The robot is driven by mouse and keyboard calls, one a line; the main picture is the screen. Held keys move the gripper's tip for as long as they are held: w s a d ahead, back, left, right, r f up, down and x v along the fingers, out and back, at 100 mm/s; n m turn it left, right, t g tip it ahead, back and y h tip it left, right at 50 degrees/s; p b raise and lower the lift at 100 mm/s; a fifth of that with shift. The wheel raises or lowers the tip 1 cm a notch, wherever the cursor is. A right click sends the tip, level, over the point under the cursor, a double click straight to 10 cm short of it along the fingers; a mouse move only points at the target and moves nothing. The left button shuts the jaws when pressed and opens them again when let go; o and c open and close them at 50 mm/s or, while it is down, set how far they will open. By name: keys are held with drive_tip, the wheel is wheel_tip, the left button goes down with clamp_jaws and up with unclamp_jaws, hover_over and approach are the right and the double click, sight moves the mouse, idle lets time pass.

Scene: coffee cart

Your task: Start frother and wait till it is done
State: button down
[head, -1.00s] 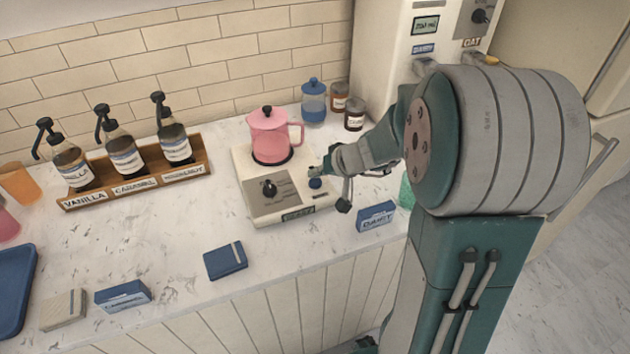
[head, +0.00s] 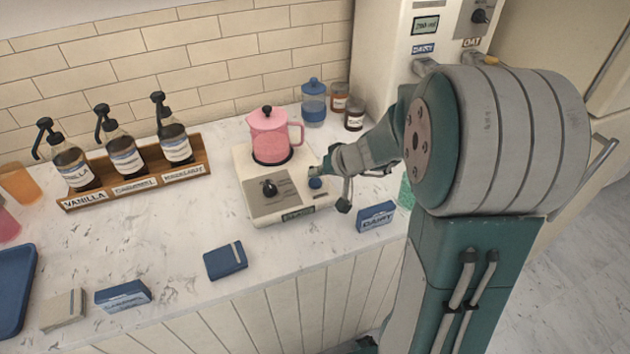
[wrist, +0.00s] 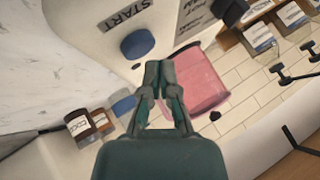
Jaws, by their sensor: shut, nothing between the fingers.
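The frother is a cream base (head: 241,165) with a grey panel, a black knob (head: 269,188) and a blue button (head: 315,183) at its right. A pink pitcher (head: 269,136) with a black-knobbed lid stands upright on it. In the wrist view the blue button (wrist: 137,44) sits beside the word START, and the pink pitcher (wrist: 203,82) is to the right. My gripper (wrist: 159,66) is shut and empty, its tips just below the button in that view. In the head view it is at the base's right side, partly hidden by my arm. I cannot tell whether it touches the button.
A wooden rack (head: 133,190) of syrup pump bottles stands at left. A blue-lidded jar (head: 313,103) and small brown jars (head: 354,114) stand behind. A tall cream dispenser (head: 385,40) is at back right.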

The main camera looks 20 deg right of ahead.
sight(317, 183)
drive_tip(key=shift+f, duration=0.1)
drive_tip(key=shift+f, duration=0.25)
drive_tip(key=shift+f, duration=0.55)
idle(0.9)
idle(0.4)
drive_tip(key=shift+r, duration=0.95)
drive_tip(key=shift+r, duration=2.5)
